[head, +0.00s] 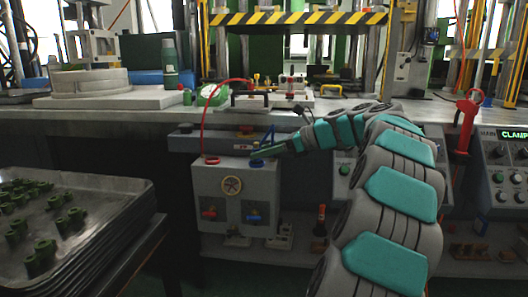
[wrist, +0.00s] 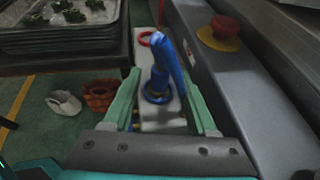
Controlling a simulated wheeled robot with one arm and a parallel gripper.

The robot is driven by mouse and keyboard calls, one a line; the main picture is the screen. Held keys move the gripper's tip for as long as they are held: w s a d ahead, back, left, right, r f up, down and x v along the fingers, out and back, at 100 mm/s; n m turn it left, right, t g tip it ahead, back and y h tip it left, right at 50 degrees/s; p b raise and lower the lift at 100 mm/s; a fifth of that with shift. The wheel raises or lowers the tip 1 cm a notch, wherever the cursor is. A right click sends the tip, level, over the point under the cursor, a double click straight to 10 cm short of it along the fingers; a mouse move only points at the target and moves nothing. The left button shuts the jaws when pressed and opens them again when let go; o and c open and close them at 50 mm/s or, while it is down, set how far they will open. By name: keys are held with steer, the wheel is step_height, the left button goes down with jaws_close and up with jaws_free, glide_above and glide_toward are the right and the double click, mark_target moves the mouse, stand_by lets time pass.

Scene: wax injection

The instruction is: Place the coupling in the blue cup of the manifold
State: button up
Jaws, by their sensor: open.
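The manifold (head: 235,190) is a grey box with a red and a blue valve handle on its front. On its top are a red ring-shaped cup (head: 211,160) and the blue cup (head: 257,163). In the wrist view the blue cup (wrist: 157,91) lies between my fingers, with a thick blue part (wrist: 167,58) rising over it. My gripper (wrist: 161,77) is open, its green fingers to either side of the cup. In the head view my gripper (head: 272,152) is just above the manifold's right side. I cannot make out a coupling in the cup or between the fingers.
Several dark green couplings (head: 40,255) lie on the stacked metal trays (head: 105,232) at the left. A grey beam with a red button (wrist: 226,27) runs close to the right of my gripper. A red hose (head: 204,115) arcs above the manifold. The workbench (head: 110,117) stands behind.

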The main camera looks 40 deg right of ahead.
steer(key=p+v, duration=0.1)
steer(key=v, duration=1.1)
steer(key=shift+p, duration=0.4)
steer(key=shift+a, duration=0.1)
